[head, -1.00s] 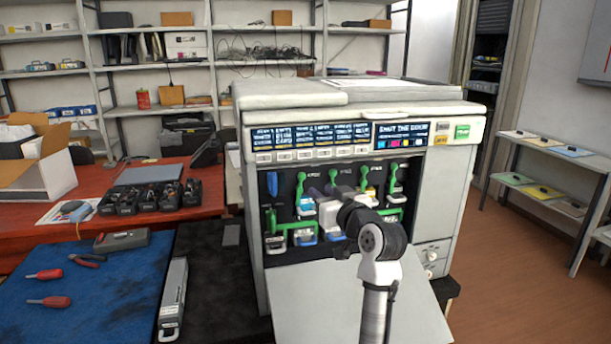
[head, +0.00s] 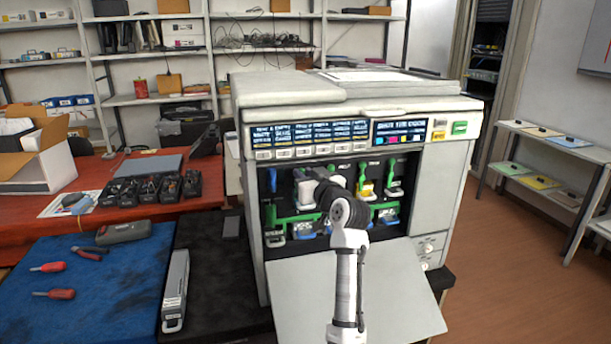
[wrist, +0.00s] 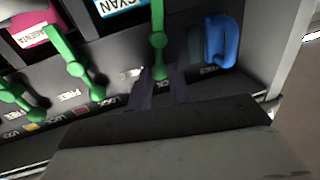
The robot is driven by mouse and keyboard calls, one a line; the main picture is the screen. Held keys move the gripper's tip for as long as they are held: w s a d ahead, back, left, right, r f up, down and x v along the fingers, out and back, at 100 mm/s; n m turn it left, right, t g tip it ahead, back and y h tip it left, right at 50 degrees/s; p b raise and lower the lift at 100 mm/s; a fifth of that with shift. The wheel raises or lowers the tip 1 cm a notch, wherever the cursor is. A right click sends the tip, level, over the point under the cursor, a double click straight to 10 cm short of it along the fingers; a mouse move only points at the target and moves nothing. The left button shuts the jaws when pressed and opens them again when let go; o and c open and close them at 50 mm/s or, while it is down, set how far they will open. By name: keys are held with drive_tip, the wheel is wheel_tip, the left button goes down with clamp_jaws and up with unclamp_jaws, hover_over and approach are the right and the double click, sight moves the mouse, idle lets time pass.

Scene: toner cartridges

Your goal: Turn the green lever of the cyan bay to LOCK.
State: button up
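In the wrist view a green lever (wrist: 158,40) stands beside the white CYAN label (wrist: 118,5). Its lower end lies between the two dark fingers of my gripper (wrist: 162,88), with small gaps visible on both sides. The fingers are apart, and I cannot tell if either touches the lever. Another green lever (wrist: 72,62) stands to the left, by the MAGENTA label (wrist: 35,33). FREE and LOCK markings are on the dark panel below, partly hidden by my gripper.
A blue handle (wrist: 222,42) stands close right of the lever, near a pale side wall (wrist: 268,45). In the head view the printer (head: 440,190) has its front flap (head: 350,300) folded down beneath my arm. Other green levers (head: 393,178) stand to the right.

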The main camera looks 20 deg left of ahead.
clamp_jaws()
drive_tip(key=n+b, duration=0.2)
drive_tip(key=shift+s+a+n, duration=0.25)
drive_tip(key=shift+a+n, duration=0.05)
drive_tip(key=shift+a, duration=0.1)
drive_tip(key=shift+o, duration=2)
unclamp_jaws()
drive_tip(key=shift+d, duration=0.1)
drive_tip(key=b+v, duration=0.4)
drive_tip(key=v, duration=0.9)
drive_tip(key=shift+s+d+r, duration=0.2)
drive_tip(key=shift+s+r, duration=0.15)
drive_tip(key=shift+r, duration=0.1)
